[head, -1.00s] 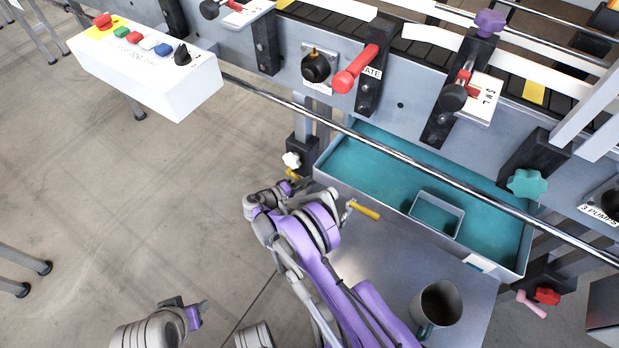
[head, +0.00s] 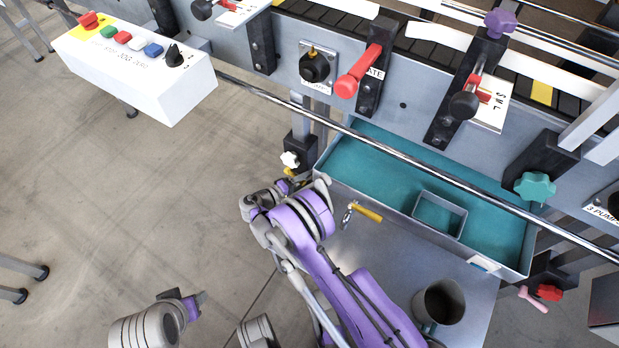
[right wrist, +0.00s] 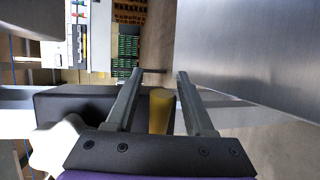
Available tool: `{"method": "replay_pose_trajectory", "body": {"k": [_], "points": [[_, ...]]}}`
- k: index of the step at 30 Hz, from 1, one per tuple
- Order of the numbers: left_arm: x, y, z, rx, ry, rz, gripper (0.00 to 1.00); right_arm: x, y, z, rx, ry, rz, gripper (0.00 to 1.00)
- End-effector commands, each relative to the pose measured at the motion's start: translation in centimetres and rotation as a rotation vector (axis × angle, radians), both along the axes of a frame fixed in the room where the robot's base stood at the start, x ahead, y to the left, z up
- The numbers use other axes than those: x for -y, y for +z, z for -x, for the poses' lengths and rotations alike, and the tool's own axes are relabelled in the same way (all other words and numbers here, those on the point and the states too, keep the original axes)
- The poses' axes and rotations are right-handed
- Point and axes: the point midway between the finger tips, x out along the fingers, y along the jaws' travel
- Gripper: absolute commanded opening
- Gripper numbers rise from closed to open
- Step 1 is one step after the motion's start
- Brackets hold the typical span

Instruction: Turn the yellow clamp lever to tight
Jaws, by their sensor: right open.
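The yellow clamp lever (right wrist: 159,110) shows as a short yellow bar between the two fingers of my right gripper (right wrist: 160,73) in the right wrist view. The fingers are apart, one on each side of it; I cannot tell whether either touches it. A dark clamp block (right wrist: 75,108) lies beside it. In the head view a small bit of the yellow lever (head: 289,171) shows below the white knob (head: 290,159) on the dark clamp block (head: 299,146); my right wrist partly hides it. My left gripper (head: 198,299) is at the lower left over the floor, its fingers unclear.
A teal-lined tray (head: 385,165) and a long metal rail (head: 400,158) lie right of the clamp. A yellow-handled tool (head: 367,213) and a dark mug (head: 441,301) are on the metal shelf. A white button box (head: 135,65) is at upper left.

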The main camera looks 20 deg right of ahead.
Motion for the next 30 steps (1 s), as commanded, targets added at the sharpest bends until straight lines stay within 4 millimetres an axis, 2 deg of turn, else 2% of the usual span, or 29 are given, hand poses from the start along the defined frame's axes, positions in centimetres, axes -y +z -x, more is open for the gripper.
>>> {"method": "replay_pose_trajectory", "body": {"k": [4, 7, 15, 21, 30], "points": [[0.0, 0.1, 0.0, 0.0, 0.0, 0.0, 0.5, -0.3, 0.1, 0.1, 0.0, 0.001, 0.0, 0.53], [0.0, 0.3, 0.0, 0.0, 0.0, 0.0, 0.5, -1.3, 0.3, 0.3, 0.0, 0.001, 0.0, 0.53], [0.0, 1.1, 0.2, 0.0, 0.0, 0.0, 0.5, -6.5, 1.4, 1.7, 0.0, 0.004, -0.001, 0.53], [0.0, 1.5, 0.3, 0.001, 0.0, 0.0, 0.5, -9.3, 1.9, 2.5, 0.0, 0.001, 0.0, 0.53], [0.0, 1.6, 0.3, 0.001, 0.0, 0.0, 0.5, -10.3, 2.0, 2.8, 0.0, 0.0, 0.0, 0.53]]}}
